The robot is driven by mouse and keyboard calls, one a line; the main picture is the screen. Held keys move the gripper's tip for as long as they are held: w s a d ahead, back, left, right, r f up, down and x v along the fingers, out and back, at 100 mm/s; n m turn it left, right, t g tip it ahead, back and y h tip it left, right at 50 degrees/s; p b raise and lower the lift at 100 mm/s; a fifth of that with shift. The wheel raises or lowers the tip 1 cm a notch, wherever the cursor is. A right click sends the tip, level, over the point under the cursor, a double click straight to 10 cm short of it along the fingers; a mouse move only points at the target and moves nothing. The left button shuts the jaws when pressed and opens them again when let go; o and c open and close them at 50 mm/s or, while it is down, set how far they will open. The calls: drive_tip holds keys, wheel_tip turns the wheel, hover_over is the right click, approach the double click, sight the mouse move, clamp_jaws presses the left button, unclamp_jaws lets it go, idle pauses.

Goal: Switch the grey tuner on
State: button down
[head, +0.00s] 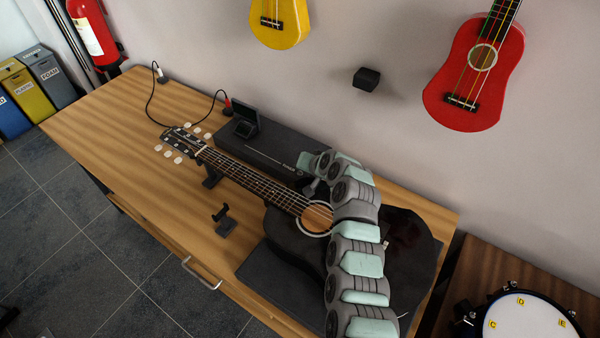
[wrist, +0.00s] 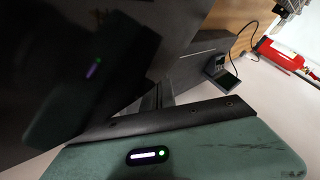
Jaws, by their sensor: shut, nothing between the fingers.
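The grey tuner (head: 245,121) is a small dark device with a raised screen, at the back of the bench near the guitar's headstock. It also shows in the wrist view (wrist: 220,70), right of the middle. Its screen looks dark, and I cannot make out a switch on it. My gripper (head: 309,190) is small and partly hidden by my arm in the head view, over the guitar side of the bench. It is shut and empty, well to the right of the tuner and apart from it.
A black acoustic guitar (head: 283,193) lies on the bench, its neck toward the tuner. A long dark case (head: 270,150) lies behind the neck. A black cable (head: 183,124) loops left of the tuner. A small black stand (head: 224,220) is in front. The bench's left end is clear.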

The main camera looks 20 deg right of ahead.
drive_tip(key=shift+f, duration=0.1)
idle(0.7)
drive_tip(key=shift+f+b, duration=0.3)
drive_tip(key=shift+w+f+b, duration=0.1)
drive_tip(key=shift+f+b, duration=0.35)
drive_tip(key=shift+f, duration=0.3)
idle(1.0)
drive_tip(key=shift+r, duration=0.1)
drive_tip(key=shift+a+r+p, duration=0.1)
drive_tip(key=shift+r+p, duration=0.15)
drive_tip(key=shift+p, duration=0.1)
drive_tip(key=shift+s+a+r+p, duration=0.3)
drive_tip(key=shift+s+r+p, duration=0.15)
drive_tip(key=shift+p, duration=0.1)
drive_tip(key=shift+w+r, duration=0.1)
drive_tip(key=shift+d+r+p, duration=0.15)
drive_tip(key=shift+r+p, duration=1.2)
drive_tip(key=shift+r, duration=1.15)
